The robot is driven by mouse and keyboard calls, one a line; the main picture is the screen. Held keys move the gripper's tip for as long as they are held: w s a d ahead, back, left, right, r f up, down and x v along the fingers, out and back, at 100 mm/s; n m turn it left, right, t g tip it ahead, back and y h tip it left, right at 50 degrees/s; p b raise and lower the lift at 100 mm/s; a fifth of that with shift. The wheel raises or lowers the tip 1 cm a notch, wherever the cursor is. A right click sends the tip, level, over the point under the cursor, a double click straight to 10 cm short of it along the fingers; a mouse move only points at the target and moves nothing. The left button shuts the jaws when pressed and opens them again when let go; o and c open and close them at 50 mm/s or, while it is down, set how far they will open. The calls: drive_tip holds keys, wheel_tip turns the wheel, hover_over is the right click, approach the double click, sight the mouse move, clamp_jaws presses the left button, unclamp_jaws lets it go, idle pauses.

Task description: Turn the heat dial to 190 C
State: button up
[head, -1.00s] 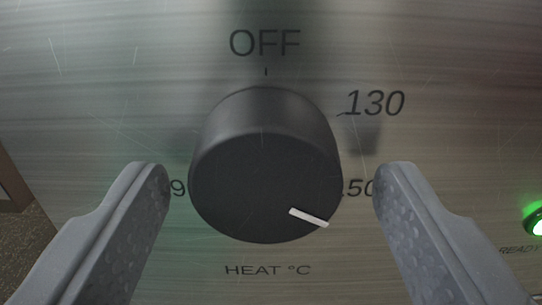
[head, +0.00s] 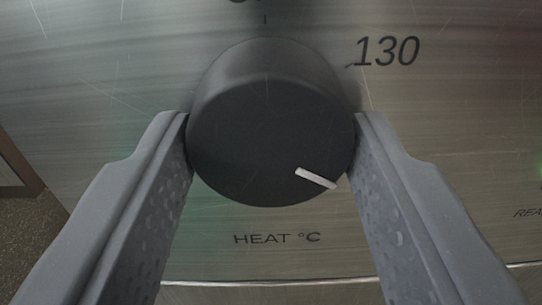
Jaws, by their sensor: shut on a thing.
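The heat dial (head: 262,125) is a round black knob on a brushed metal panel. Its white pointer line (head: 316,178) points to the lower right. My gripper (head: 272,130) is shut on the dial, one grey finger against its left side and one against its right. "130" (head: 388,51) is printed to the upper right, and the label "HEAT °C" (head: 277,239) below. "OFF" is mostly cut off at the top edge. No 190 mark is visible; the fingers and the dial cover parts of the scale.
The brushed metal panel (head: 100,60) fills most of the view. Part of the "READY" label (head: 527,213) shows at the right edge. The panel's lower edge (head: 270,282) runs along the bottom. A brown post (head: 15,170) and speckled ground are at far left.

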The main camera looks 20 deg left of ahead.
drive_tip(key=m+p, duration=0.2)
drive_tip(key=shift+d+r+p, duration=0.25)
drive_tip(key=shift+d+p, duration=0.05)
drive_tip(key=shift+p, duration=0.1)
drive_tip(key=m+p, duration=0.3)
drive_tip(key=shift+m+p, duration=0.3)
drive_tip(key=shift+p, duration=0.1)
drive_tip(key=m+p, duration=0.2)
drive_tip(key=shift+s+a+f+m, duration=0.1)
drive_tip(key=shift+m, duration=0.3)
drive_tip(key=m+p, duration=0.2)
drive_tip(key=m, duration=0.2)
drive_tip(key=shift+m, duration=0.3)
drive_tip(key=m+p, duration=0.2)
drive_tip(key=m, duration=0.8)
drive_tip(key=shift+p, duration=0.4)
drive_tip(key=shift+a+m, duration=0.1)
drive_tip(key=shift+m, duration=0.3)
drive_tip(key=o, duration=1)
drive_tip(key=shift+a, duration=0.1)
drive_tip(key=shift+c, duration=0.2)
